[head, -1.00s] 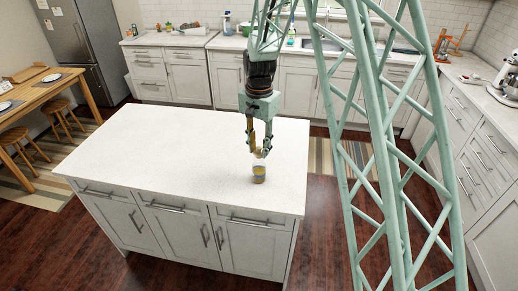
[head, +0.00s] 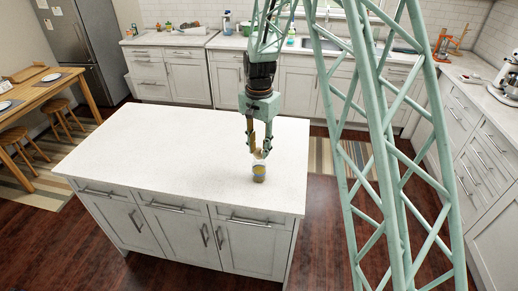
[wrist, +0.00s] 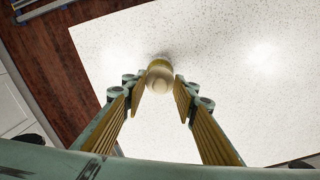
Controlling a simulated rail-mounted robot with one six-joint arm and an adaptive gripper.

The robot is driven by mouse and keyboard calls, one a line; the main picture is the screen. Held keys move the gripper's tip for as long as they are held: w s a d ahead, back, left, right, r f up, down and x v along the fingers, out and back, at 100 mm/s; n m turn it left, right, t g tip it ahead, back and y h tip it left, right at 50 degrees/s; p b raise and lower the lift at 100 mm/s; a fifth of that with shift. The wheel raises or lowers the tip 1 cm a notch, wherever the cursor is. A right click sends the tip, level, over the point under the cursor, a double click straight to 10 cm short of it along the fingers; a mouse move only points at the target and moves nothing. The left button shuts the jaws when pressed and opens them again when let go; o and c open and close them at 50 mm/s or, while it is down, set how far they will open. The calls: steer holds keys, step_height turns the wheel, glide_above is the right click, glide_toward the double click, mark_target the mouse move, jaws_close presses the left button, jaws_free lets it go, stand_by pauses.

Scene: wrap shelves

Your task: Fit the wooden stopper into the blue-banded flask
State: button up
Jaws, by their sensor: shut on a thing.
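A small flask (head: 259,173) stands upright on the white island top near its front right edge. It looks pale grey with a yellowish patch; its blue band is hard to make out. My gripper (head: 260,154) points down right above it, shut on the wooden stopper. In the wrist view, the stopper (wrist: 160,80) shows as a round, pale wooden knob between my fingertips (wrist: 161,84). The flask is mostly hidden behind it there. Whether the stopper's lower end is inside the flask's mouth or just above it, I cannot tell.
The white island top (head: 170,140) is otherwise bare, with free room to the left. Its front and right edges lie close to the flask. Counters with several items stand along the back, and a wooden table (head: 40,95) stands at the left.

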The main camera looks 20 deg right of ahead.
mark_target(259, 149)
steer(key=shift+f+b, duration=0.55)
steer(key=shift+f, duration=0.45)
steer(key=o, duration=0.7)
steer(key=shift+o, duration=0.2)
steer(key=shift+r, duration=0.2)
step_height(259, 149, up, 11)
steer(key=shift+r, duration=0.35)
stand_by(0.3)
steer(key=shift+s, duration=0.1)
stand_by(0.7)
